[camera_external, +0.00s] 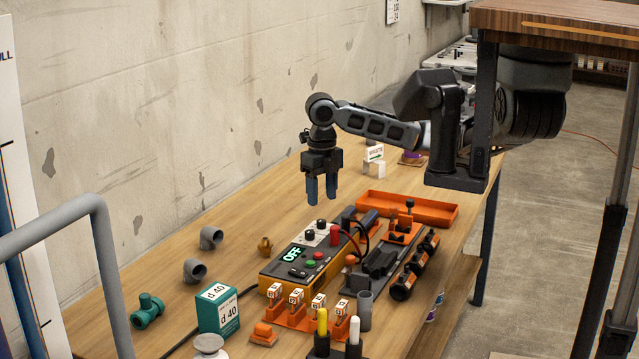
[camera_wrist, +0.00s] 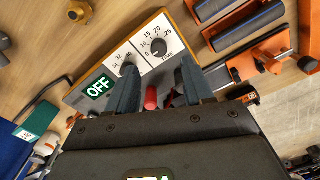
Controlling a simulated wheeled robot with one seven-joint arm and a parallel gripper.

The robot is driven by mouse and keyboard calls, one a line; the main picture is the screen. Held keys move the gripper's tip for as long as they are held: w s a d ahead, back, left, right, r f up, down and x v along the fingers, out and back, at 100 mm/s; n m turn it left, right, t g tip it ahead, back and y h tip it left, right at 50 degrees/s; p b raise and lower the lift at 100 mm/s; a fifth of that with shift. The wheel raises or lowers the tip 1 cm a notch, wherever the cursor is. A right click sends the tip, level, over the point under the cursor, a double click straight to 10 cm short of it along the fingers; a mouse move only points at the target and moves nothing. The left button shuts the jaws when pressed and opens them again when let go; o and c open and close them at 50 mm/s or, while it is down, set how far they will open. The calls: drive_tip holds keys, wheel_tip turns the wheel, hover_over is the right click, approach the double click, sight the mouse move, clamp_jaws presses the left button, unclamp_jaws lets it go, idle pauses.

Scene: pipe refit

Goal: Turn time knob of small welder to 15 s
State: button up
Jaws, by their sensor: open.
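The small welder (camera_external: 279,270) is a yellow-orange box with a grey top on the bench; its display reads OFF. In the wrist view the welder's white panel (camera_wrist: 183,38) carries the dark round time knob (camera_wrist: 158,47), marked TIME, with a scale from 0 to 25. I cannot tell its setting for sure; its pointer seems near the low end. A second knob (camera_wrist: 127,69) beside it has marks 24, 32 and 40, partly behind a finger. My gripper (camera_external: 321,197) is open and empty, fingers down, above the welder and apart from it. It also shows in the wrist view (camera_wrist: 160,78).
A red connector (camera_external: 335,235) stands beside the knobs. An orange rack with several tagged pieces (camera_external: 297,318) is in front of the welder. Black clamp parts (camera_external: 380,262) and an orange tray (camera_external: 425,209) lie to its right.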

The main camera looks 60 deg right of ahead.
sight(321, 221)
wheel_tip(321, 221, down, 6)
drive_tip(key=shift+f, duration=0.25)
drive_tip(key=shift+a, duration=0.1)
drive_tip(key=shift+c, duration=0.3)
clamp_jaws()
